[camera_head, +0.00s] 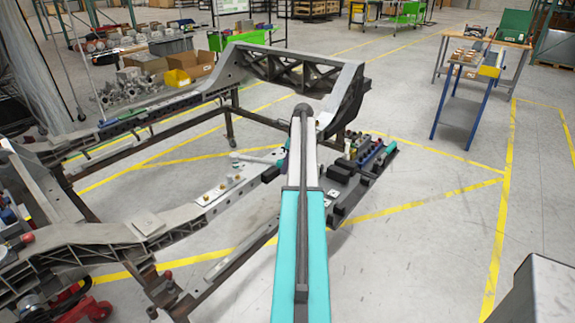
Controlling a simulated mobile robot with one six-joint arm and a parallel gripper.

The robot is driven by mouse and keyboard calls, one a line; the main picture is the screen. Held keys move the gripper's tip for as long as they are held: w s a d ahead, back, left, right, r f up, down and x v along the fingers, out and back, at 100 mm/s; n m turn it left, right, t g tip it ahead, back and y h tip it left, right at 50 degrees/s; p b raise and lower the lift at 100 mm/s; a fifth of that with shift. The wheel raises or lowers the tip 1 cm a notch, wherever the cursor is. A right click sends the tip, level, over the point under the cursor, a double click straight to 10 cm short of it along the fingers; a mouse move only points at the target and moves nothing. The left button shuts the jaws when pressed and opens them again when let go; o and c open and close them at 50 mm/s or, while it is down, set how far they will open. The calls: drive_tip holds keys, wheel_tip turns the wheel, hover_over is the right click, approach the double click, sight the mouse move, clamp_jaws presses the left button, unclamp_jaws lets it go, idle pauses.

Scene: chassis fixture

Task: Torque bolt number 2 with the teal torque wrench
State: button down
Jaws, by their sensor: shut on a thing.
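My teal and white arm reaches from the bottom centre toward the chassis frame and hides much of what lies behind it. A dark part of my gripper (270,173) shows just left of the arm; its fingertips are mostly hidden. A grey bar, seemingly the torque wrench (254,158), sticks out left from there, with its rounded end above the far end of a light plate (212,195). Its teal part is mostly hidden. Several brass-coloured bolts (222,188) stand on this plate. Their numbers are too small to read, and I cannot tell whether the wrench touches one.
The chassis frame (120,238) has a tall cross-member (290,62) at its far end. A tool rack (350,185) with dark holders and small coloured items stands right of my arm. A blue-legged workbench (468,95) is at back right. The floor at right is mostly clear.

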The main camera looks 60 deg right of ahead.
wheel_tip(320, 180, down, 3)
drive_tip(key=shift+f+b, duration=0.1)
drive_tip(key=shift+b, duration=0.9)
drive_tip(key=shift+p, duration=0.35)
drive_tip(key=shift+s+f, duration=0.1)
drive_tip(key=shift+f, duration=0.9)
idle(1.6)
drive_tip(key=shift+s+a+m+p, duration=0.2)
drive_tip(key=shift+a+m+p, duration=0.1)
drive_tip(key=shift+a, duration=0.2)
drive_tip(key=shift+s+a+m+p, duration=0.2)
drive_tip(key=shift+a+p, duration=0.1)
drive_tip(key=shift+a, duration=0.15)
idle(0.8)
drive_tip(key=shift+s+a+f+m+h+p, duration=0.15)
drive_tip(key=shift+a+m+p, duration=0.15)
drive_tip(key=shift+a, duration=0.4)
drive_tip(key=shift+a+r+m+h+p, duration=0.15)
drive_tip(key=shift+a+m, duration=0.25)
drive_tip(key=shift+a, duration=0.3)
idle(0.7)
